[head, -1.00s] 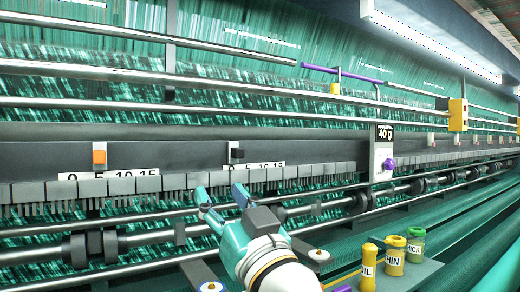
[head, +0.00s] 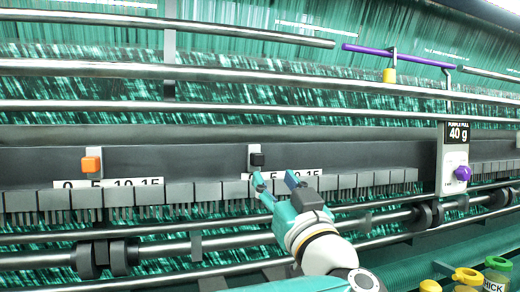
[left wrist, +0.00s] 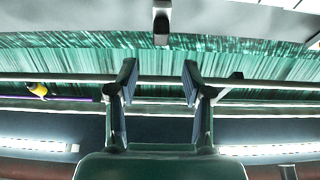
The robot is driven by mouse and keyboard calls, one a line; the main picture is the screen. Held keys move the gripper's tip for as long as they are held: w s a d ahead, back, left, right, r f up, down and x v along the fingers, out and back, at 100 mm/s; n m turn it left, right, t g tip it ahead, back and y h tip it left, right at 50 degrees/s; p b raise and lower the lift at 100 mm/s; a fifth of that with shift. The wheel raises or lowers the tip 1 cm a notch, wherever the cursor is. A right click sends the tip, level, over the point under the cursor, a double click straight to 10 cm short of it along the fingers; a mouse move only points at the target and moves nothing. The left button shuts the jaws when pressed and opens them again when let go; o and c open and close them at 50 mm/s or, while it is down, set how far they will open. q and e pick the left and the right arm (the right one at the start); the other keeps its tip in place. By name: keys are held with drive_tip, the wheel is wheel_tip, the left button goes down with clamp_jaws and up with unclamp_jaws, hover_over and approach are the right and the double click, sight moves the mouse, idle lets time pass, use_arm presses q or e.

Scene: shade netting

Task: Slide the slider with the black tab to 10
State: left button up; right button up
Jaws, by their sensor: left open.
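The slider with the black tab (head: 257,160) sits on the dark rail, above the left end of its white number scale (head: 316,179), around the 0 mark. My left gripper (head: 275,179) is open, with its fingertips just below the tab and in front of the scale, partly covering the numbers. One fingertip is nearly under the tab; whether it touches cannot be told. In the left wrist view the open fingers (left wrist: 158,82) have nothing between them, and what appears to be the slider (left wrist: 162,22) shows at the top centre. My right gripper is not in view.
An orange-tabbed slider (head: 92,163) stands left, near 5 on its own scale. A grey comb row (head: 150,192) and metal rods (head: 170,248) run below. A 40 g panel with a purple knob (head: 462,173) is at right; jars (head: 467,277) stand lower right.

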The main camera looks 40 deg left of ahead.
sight(260, 159)
use_arm(q)
drive_tip(key=p+x, duration=0.3)
drive_tip(key=x, duration=0.7)
drive_tip(key=shift+a+r, duration=0.15)
drive_tip(key=shift+a, duration=0.2)
clamp_jaws()
